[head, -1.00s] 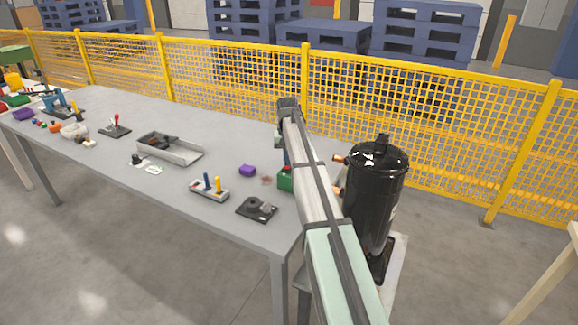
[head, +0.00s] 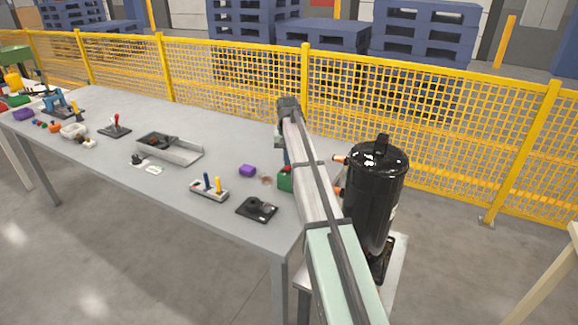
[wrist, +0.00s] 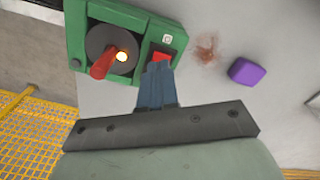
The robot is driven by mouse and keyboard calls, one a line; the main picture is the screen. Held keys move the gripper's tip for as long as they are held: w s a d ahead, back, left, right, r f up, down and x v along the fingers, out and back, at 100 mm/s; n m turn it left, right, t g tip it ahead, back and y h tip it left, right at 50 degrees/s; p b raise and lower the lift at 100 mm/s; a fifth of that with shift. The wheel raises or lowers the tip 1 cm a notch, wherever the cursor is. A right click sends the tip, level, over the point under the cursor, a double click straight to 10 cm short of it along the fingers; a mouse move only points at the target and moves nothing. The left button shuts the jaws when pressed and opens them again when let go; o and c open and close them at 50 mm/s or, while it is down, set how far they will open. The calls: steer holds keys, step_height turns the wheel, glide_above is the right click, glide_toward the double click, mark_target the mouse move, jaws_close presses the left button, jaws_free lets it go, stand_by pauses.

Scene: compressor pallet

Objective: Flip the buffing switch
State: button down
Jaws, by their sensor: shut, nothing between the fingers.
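In the head view the green box (head: 285,181) is partly hidden behind my arm. My gripper (wrist: 158,67) has blue fingers that are shut with nothing between them. The fingertips are right at the red switch and cover part of it. I cannot tell whether they touch it, or which way the switch is set.
A purple block (head: 247,170) and a reddish-brown smudge (wrist: 207,49) lie beside the green box. A black device (head: 257,208) and a panel with blue and yellow levers (head: 209,188) are nearby. A tall black compressor (head: 375,190) stands right of my arm. Yellow fencing (head: 230,75) runs behind the table.

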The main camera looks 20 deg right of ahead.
mark_target(287, 168)
step_height(287, 168, up, 6)
stand_by(0.8)
steer(key=shift+a, duration=0.1)
